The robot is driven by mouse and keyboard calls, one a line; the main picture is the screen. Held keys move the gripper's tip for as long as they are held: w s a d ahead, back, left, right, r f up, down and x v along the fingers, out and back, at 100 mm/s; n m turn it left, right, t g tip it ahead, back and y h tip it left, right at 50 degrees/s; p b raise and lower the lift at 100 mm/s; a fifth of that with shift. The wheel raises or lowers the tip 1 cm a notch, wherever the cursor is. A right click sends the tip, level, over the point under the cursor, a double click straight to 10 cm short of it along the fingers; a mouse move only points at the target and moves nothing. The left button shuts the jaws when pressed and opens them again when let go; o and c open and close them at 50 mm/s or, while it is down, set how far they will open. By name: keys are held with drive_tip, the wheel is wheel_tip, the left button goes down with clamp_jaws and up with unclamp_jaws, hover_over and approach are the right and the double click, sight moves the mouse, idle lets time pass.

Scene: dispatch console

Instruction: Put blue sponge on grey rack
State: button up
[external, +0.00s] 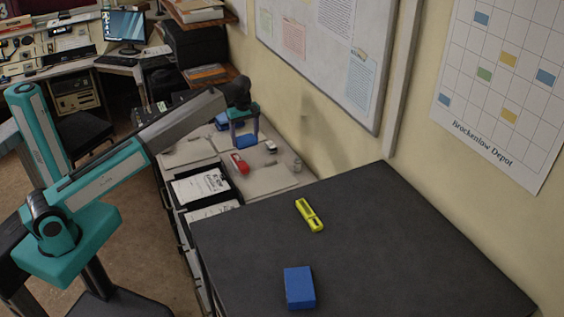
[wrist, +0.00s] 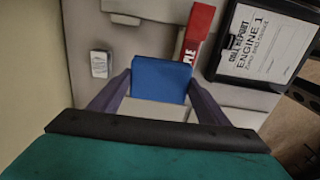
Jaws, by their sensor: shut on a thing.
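My gripper (external: 244,133) is shut on a blue block (external: 246,142), which looks like the blue sponge. It is held above the light desk in the external view. In the wrist view the block (wrist: 161,80) sits between both fingertips of my gripper (wrist: 160,84). Another blue block (external: 299,287) lies on the dark tabletop at the front, away from my gripper. I cannot make out a grey rack for certain in either view.
The dark tabletop (external: 400,240) also holds a yellow tool (external: 309,215). On the light desk are a red item (external: 239,163), a black clipboard (external: 201,187) and a small white-topped item (external: 271,147). A wall with a whiteboard (external: 330,50) bounds the right side.

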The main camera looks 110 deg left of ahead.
drive_tip(key=s+a+r+p, duration=0.1)
drive_tip(key=s, duration=0.7)
drive_tip(key=shift+a+r, duration=0.2)
drive_tip(key=shift+f, duration=0.1)
drive_tip(key=shift+f+p, duration=0.95)
drive_tip(key=shift+f, duration=2.1)
drive_tip(key=shift+f+p, duration=0.6)
drive_tip(key=shift+f, duration=1.3)
drive_tip(key=shift+f, duration=0.15)
